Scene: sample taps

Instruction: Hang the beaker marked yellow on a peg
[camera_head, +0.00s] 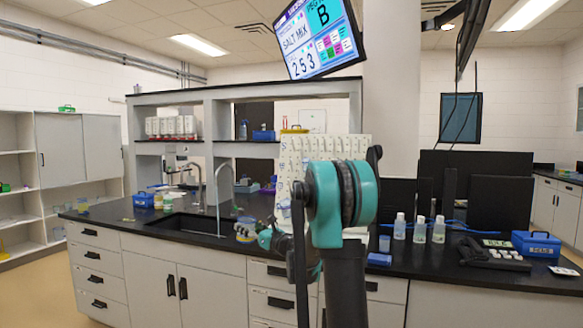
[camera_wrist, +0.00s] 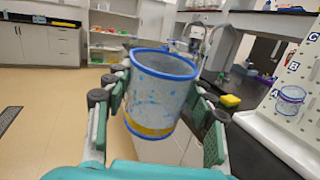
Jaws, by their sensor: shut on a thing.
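My gripper (camera_wrist: 166,102) is shut on a clear beaker with a blue rim and a yellow band (camera_wrist: 160,88), with a finger on each side. The beaker is nearly upright, tilted slightly, and looks empty with blue specks on its wall. In the head view the beaker (camera_head: 245,228) is in front of the sink area, with my gripper (camera_head: 256,234) at its right. The white peg board (camera_head: 352,147) stands on the bench behind my arm, which hides part of it. In the wrist view the board is at the right, with letters A, B and C.
Another beaker with a purple band (camera_wrist: 290,100) hangs at the board near the A. A yellow sponge (camera_wrist: 230,101) lies by the sink (camera_head: 190,226). Tall taps (camera_head: 219,195) rise behind the sink. Several bottles (camera_head: 419,230) stand right of my arm.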

